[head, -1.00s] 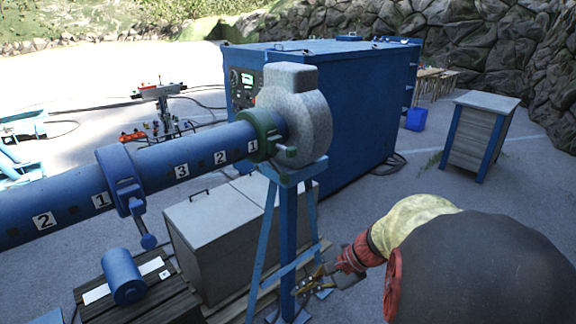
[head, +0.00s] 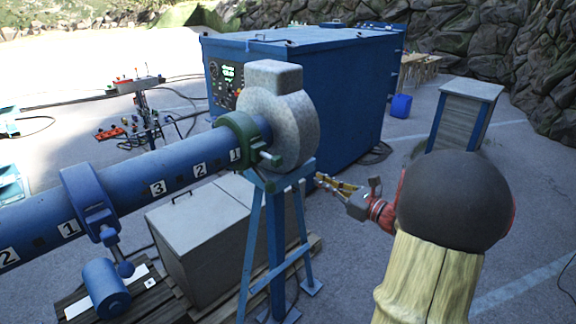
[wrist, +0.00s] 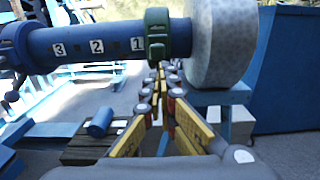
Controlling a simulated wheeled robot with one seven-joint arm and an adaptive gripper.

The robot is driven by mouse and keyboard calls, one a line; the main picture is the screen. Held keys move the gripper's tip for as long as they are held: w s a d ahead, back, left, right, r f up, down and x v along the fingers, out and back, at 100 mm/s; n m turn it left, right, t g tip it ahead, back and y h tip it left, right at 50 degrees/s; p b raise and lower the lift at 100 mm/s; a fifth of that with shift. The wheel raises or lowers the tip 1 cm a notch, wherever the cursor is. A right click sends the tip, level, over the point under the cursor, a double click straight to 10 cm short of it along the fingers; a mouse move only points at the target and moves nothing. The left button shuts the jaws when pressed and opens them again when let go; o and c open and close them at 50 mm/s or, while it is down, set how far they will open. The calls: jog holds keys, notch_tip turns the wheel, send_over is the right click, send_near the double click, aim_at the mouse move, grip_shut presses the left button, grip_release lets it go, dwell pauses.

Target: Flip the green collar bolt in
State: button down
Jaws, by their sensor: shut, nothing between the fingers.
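The green collar (head: 232,124) sits around the blue shaft, against the grey speckled wheel end. My gripper (head: 320,178) is shut and empty, just right of the stand top, a short way to the right of the bolt. In the wrist view the green collar (wrist: 157,34) is ahead and above, and the fingertips (wrist: 160,70) point toward its underside. I cannot make out the bolt clearly in that view.
The speckled wheel (head: 285,115) and blue stand (head: 275,240) are close beside my gripper. A second blue collar (head: 85,205) with a ball-ended handle is further left on the numbered shaft. A grey box (head: 200,245) stands below.

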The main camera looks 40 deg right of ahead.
aim_at(281, 162)
jog(key=shift+w, duration=0.1)
jog(key=w+p, duration=0.1)
jog(key=w, duration=0.3)
jog(key=w+p, duration=0.1)
jog(key=w, duration=0.4)
jog(key=w+a+p, duration=0.1)
jog(key=w, duration=0.3)
jog(key=shift+w, duration=0.25)
jog(key=shift+w+a+p, duration=0.1)
jog(key=shift+w+p, duration=0.05)
jog(key=shift+p, duration=0.15)
jog(key=w+b, duration=0.1)
jog(key=w, duration=0.2)
jog(key=shift+w+a+f+b, duration=0.15)
jog(key=shift+w+f+b, duration=0.05)
jog(key=shift+w+b, duration=0.2)
jog(key=shift+s+r, duration=0.15)
jog(key=shift+r, duration=0.05)
jog(key=shift+f, duration=0.1)
